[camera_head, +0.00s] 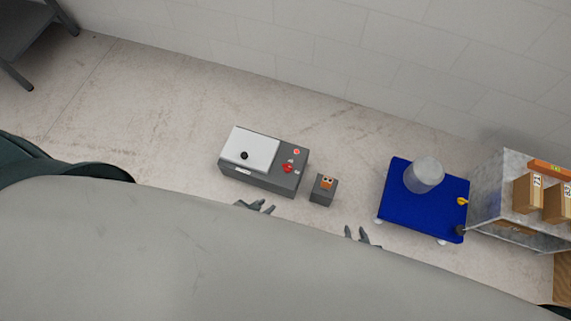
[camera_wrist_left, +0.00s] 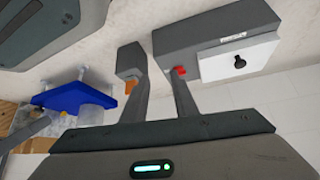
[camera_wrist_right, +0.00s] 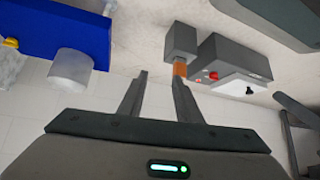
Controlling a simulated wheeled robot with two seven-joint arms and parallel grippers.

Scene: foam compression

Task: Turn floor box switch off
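The small grey floor box (camera_head: 322,190) stands on the floor with an orange switch (camera_head: 327,182) on its top. It is just right of a larger grey machine (camera_head: 262,180). My left gripper (camera_head: 265,207) is open and empty in front of the machine. My right gripper (camera_head: 362,236) is open and empty, to the right of and nearer than the box. In the left wrist view the box (camera_wrist_left: 131,62) shows beyond the fingers. In the right wrist view the box (camera_wrist_right: 180,42) and its orange switch (camera_wrist_right: 180,69) show beyond the right-hand finger. Neither gripper visibly touches the box; the switch position is too small to tell.
The machine has a white lid with a black knob (camera_head: 244,155) and red buttons (camera_head: 287,168). A blue cart (camera_head: 396,205) carries a translucent cylinder (camera_head: 424,174). A metal shelf (camera_head: 487,190) with cardboard boxes stands at right. A wall runs behind.

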